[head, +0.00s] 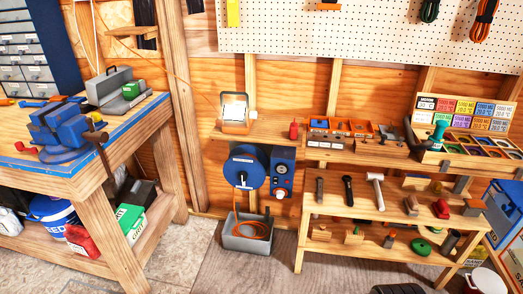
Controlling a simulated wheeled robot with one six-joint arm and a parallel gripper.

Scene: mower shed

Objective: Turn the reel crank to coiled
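A round blue reel (245,166) is mounted low on the wooden wall, under a small shelf. A small grey crank (241,180) shows on its front face; its exact angle is too small to tell. An orange hose (252,229) hangs below the reel and lies in loose loops in a grey bin (249,244) on the floor. A blue panel (283,172) with a round gauge and a red knob is fixed right beside the reel. My gripper is not in view.
A workbench (98,205) with a blue vise (57,126) stands at the left. A wooden stepped shelf (345,208) holding tools stands at the right. A work lamp (235,110) sits on the shelf above the reel. The floor (190,262) before the bin is clear.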

